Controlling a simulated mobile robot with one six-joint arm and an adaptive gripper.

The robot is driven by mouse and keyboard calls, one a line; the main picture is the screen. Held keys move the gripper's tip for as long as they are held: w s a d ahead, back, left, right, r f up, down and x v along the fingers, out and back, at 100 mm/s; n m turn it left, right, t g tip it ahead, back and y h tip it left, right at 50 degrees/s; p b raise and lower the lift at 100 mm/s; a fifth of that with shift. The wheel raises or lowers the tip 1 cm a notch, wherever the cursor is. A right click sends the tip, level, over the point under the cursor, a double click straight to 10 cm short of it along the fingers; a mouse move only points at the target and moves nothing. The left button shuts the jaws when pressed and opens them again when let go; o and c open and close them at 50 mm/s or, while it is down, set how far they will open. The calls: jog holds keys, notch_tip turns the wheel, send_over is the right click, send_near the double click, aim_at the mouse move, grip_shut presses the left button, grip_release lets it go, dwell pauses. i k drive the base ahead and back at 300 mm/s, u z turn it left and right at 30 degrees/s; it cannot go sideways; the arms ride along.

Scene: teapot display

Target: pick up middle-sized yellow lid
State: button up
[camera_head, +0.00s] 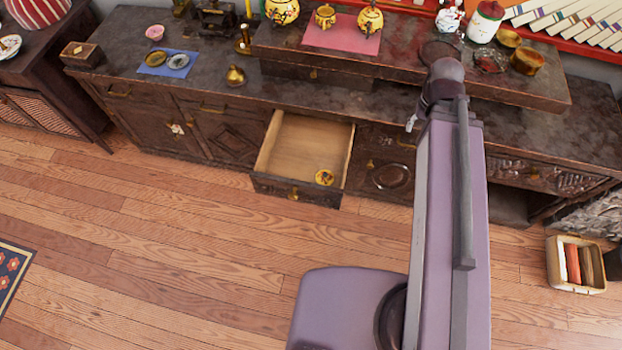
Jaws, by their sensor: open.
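A small round yellow lid (324,177) with dark markings lies inside the open drawer (304,147), in its front right corner. It is the only lid I make out in the drawer. Yellow patterned pots stand on the raised shelf: one at the back left (283,10), a small one (325,16) and another (370,18) on or by a pink mat (343,38). Whether each pot has its lid is too small to tell. My arm rises on the right, in front of the cabinet, to the right of the drawer. My gripper is not visible.
The drawer juts out from the long dark cabinet (217,88). A brass pot (235,76) stands on the top behind it. A blue mat (168,63) with small dishes lies further left. A basket (575,264) sits on the floor at right. The floor before the drawer is clear.

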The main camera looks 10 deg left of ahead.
aim_at(324, 177)
jog(key=u, duration=0.8)
jog(key=k, duration=0.95)
jog(key=z, duration=0.05)
jog(key=i, duration=0.9)
